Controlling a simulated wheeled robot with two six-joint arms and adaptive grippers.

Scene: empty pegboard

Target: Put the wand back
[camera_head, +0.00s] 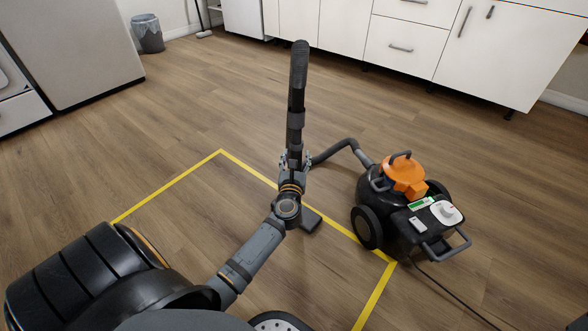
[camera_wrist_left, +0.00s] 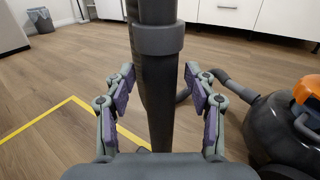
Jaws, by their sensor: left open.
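The dark wand (camera_head: 296,90) stands upright, with a ribbed grip at its top and a flat foot near the floor. My left gripper (camera_head: 295,160) is at its lower half, coming from the near side. In the left wrist view the wand's tube (camera_wrist_left: 156,85) runs between the two open fingers of my left gripper (camera_wrist_left: 157,88). A gap shows on each side, so the fingers do not clasp it. The black and orange vacuum cleaner (camera_head: 402,195) stands to the right, its grey hose (camera_head: 337,149) reaching toward the wand. My right gripper is not in view.
Yellow tape (camera_head: 165,185) marks a corner on the wooden floor. A power cord (camera_head: 450,290) trails from the vacuum. White cabinets (camera_head: 400,45) line the back, and a bin (camera_head: 148,35) stands far left. The floor left of the wand is clear.

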